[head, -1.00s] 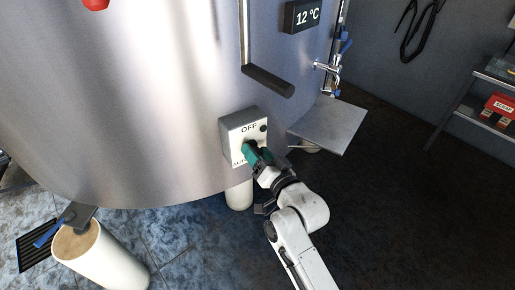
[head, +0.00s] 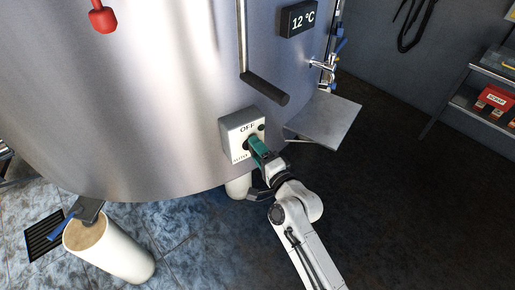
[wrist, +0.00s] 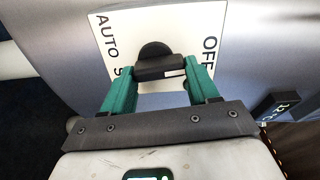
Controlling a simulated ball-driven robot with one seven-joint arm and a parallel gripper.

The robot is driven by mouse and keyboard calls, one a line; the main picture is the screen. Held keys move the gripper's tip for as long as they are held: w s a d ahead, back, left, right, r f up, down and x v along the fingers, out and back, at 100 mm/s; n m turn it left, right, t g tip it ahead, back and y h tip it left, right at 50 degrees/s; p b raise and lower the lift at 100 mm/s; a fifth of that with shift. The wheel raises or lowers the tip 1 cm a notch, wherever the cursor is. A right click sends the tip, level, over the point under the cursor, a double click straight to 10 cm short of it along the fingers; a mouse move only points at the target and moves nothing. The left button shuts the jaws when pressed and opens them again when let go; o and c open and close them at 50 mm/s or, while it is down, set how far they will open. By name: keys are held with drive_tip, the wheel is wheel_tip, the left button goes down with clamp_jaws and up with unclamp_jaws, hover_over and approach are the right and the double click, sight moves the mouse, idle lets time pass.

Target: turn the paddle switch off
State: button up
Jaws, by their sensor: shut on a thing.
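The switch box (head: 242,132) is a pale plate on the steel tank's wall, with OFF at its top and AUTO at its lower left. My gripper (head: 253,144) reaches it from the lower right, its green fingers hiding most of the paddle in the head view. In the wrist view the black paddle (wrist: 158,70) lies between the fingertips of my gripper (wrist: 161,75), which is shut on it. A white mark shows on the paddle's end on the OFF side. The lettering at the plate's lower edge is partly hidden.
Above the box are a dark handle bar (head: 264,88) and a 12 °C display (head: 299,18). A metal shelf plate (head: 326,121) and a tap (head: 326,66) are to the right. The dark floor at right is clear.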

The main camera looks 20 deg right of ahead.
drive_tip(key=shift+f+m, duration=0.1)
drive_tip(key=shift+m, duration=0.5)
drive_tip(key=o, duration=1.1)
drive_tip(key=shift+c, duration=0.2)
drive_tip(key=s+d+b, duration=0.1)
drive_tip(key=s, duration=0.9)
drive_tip(key=shift+s+d, duration=0.3)
drive_tip(key=shift+s, duration=0.05)
